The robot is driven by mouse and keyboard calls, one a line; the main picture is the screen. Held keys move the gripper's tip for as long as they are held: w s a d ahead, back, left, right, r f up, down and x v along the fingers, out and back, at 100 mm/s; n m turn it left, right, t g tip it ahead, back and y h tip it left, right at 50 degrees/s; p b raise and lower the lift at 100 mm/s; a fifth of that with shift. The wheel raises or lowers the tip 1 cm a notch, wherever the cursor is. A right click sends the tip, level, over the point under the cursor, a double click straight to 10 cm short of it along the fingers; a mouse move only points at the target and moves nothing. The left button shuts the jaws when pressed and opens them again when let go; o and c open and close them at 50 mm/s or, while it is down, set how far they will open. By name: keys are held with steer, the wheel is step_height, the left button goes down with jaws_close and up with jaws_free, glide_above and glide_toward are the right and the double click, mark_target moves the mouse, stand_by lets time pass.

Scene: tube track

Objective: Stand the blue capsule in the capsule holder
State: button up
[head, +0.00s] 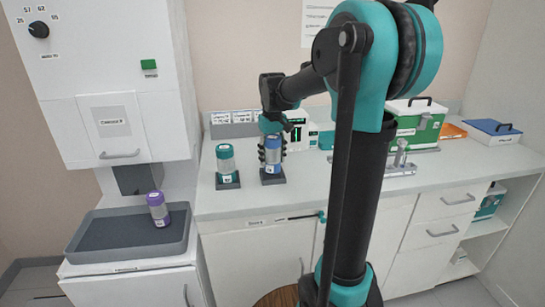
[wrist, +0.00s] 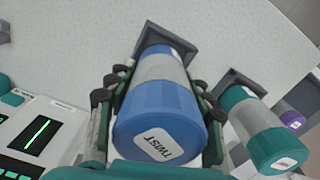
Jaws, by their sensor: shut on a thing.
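The blue capsule (head: 272,154) is upright on the counter side, with a blue cap, a clear grey middle and a blue lower end. It also shows in the wrist view (wrist: 160,110), with "TWIST" on its cap. My gripper (head: 270,145) is shut around its sides from above; the fingers (wrist: 158,105) flank it in the wrist view. The capsule's lower end is at the dark grey square holder (head: 273,179), whose rim (wrist: 165,34) shows behind it in the wrist view. I cannot tell whether it is fully seated.
A teal capsule (head: 225,160) stands in a similar holder (head: 228,183) to the left. A purple capsule (head: 158,208) stands in a grey tray (head: 112,258) under the dispenser. A white device with a green display (head: 297,133) is close right of my gripper.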

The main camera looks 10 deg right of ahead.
mark_target(272, 137)
steer(key=shift+f, duration=0.95)
steer(key=o, duration=1.4)
steer(key=shift+c, duration=0.2)
step_height(272, 137, up, 12)
steer(key=shift+r, duration=0.1)
